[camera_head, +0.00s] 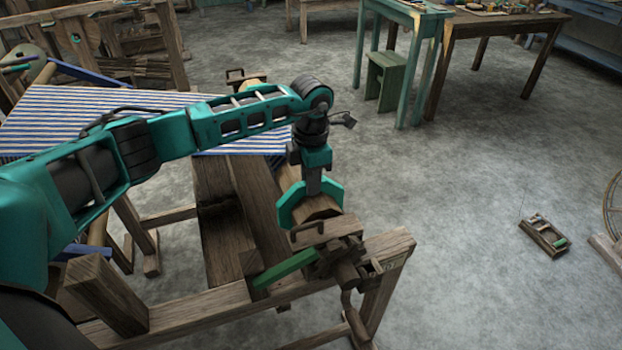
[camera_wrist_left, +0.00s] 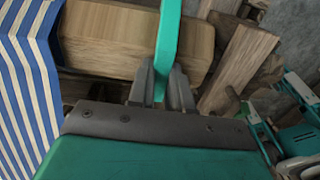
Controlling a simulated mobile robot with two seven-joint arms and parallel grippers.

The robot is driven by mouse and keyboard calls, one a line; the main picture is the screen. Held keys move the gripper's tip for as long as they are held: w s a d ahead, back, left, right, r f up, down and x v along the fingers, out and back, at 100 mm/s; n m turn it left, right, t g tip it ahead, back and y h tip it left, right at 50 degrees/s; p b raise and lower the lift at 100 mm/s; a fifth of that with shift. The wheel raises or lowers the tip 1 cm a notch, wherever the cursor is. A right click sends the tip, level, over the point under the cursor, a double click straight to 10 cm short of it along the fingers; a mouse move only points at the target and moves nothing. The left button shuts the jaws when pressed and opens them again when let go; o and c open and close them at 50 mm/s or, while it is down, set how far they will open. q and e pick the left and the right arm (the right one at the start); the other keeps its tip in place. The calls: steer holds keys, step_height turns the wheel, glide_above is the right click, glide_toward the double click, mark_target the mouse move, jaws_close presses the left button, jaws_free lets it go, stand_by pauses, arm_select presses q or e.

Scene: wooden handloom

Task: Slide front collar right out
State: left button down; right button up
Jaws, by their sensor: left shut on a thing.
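The front right collar (camera_head: 337,228) appears to be the wooden block with a dark handle on top, seated on the loom's near right post. My left gripper (camera_head: 315,204) comes down from above just behind it. Its teal fingers straddle a rounded light wooden beam (camera_head: 318,209) and are shut on it. The wrist view shows one teal finger in front of a light wooden piece (camera_wrist_left: 130,42); the contact itself is hidden. Whether the fingers touch the collar cannot be told. My right gripper is not in view.
Striped blue and white cloth (camera_head: 60,117) lies across the loom on the left. A green bar (camera_head: 285,269) and a crank handle (camera_head: 353,318) sit near the collar. Grey floor right of the loom is open, with a small wooden device (camera_head: 543,236) on it.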

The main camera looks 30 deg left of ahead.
arm_select(q)
steer(key=shift+s+d, duration=0.15)
steer(key=shift+d, duration=0.1)
steer(key=c, duration=1)
jaws_free()
steer(key=shift+c, duration=0.2)
steer(key=shift+r, duration=0.15)
steer(key=shift+r, duration=0.35)
step_height(320, 180, up, 12)
steer(key=shift+f, duration=0.1)
